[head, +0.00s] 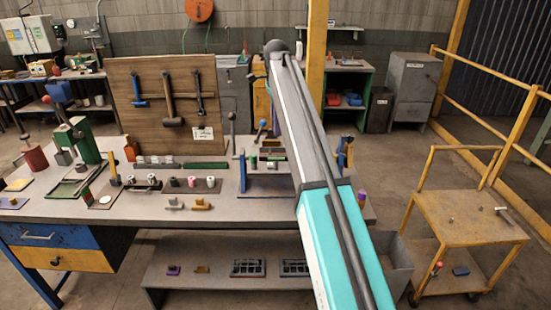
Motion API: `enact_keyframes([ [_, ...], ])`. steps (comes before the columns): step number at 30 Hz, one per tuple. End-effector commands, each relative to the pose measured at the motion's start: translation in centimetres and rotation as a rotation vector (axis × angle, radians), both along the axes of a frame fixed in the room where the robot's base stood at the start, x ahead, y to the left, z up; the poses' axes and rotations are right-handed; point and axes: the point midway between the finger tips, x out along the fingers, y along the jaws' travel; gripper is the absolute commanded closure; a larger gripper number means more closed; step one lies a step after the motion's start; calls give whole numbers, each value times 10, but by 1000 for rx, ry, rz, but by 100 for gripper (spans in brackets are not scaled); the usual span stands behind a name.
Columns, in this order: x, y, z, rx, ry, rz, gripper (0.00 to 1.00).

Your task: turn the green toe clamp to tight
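The workbench (230,212) carries a raised fixture plate (262,186) right of its middle. Small green parts (272,163) sit on that plate, close to the left side of my arm. One may be the green toe clamp, but they are too small to tell, and so is whether the clamp is tight or loose. A lever with a blue knob (262,125) and a grey-knobbed lever (232,118) stand behind. My arm rises across the picture and covers part of the plate. My gripper does not show; the arm's end is hidden.
A tool board (140,90) with hammers stands behind the bench. A green press (84,140) and a long green bar (205,165) are on the left and middle bench. The lower shelf (210,270) holds small items. A yellow cart (470,218) stands at right.

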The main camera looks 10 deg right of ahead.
Motion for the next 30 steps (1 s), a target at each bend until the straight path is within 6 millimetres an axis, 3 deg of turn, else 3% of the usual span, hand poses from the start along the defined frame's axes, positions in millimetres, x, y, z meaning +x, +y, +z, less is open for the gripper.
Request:
enact_keyframes([
  [11, -1, 0, -28, 0, 1, 1, 70],
  [30, -2, 3, -106, 0, 2, 3, 70],
])
